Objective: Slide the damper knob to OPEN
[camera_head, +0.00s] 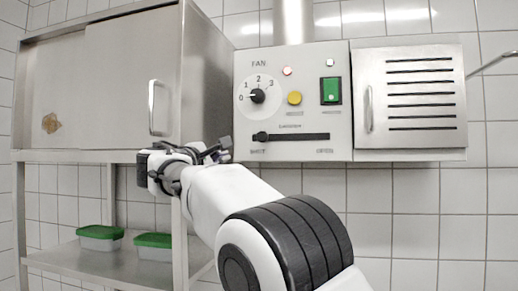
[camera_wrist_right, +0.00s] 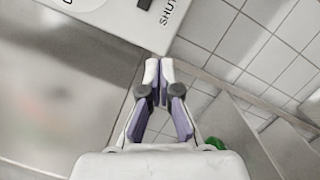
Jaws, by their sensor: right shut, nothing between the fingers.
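The damper knob (camera_head: 261,137) is a small black knob at the left end of a dark horizontal slot (camera_head: 300,137) on the grey control panel (camera_head: 350,143). The left end is labelled SHUT, the right end OPEN. My right gripper (camera_head: 226,146) is left of the knob, by the panel's lower left edge, apart from the knob. In the wrist view the right gripper (camera_wrist_right: 159,72) is shut and empty, its tips just below the panel corner with the SHUT label (camera_wrist_right: 170,12). A black piece at the top edge there is mostly cut off. My left gripper is out of view.
The panel also carries a fan dial (camera_head: 257,96), a yellow button (camera_head: 294,98) and a green switch (camera_head: 330,91). A louvred metal door (camera_head: 410,97) is to the right. A steel cabinet (camera_head: 130,75) stands left, above a shelf with green-lidded boxes (camera_head: 100,232).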

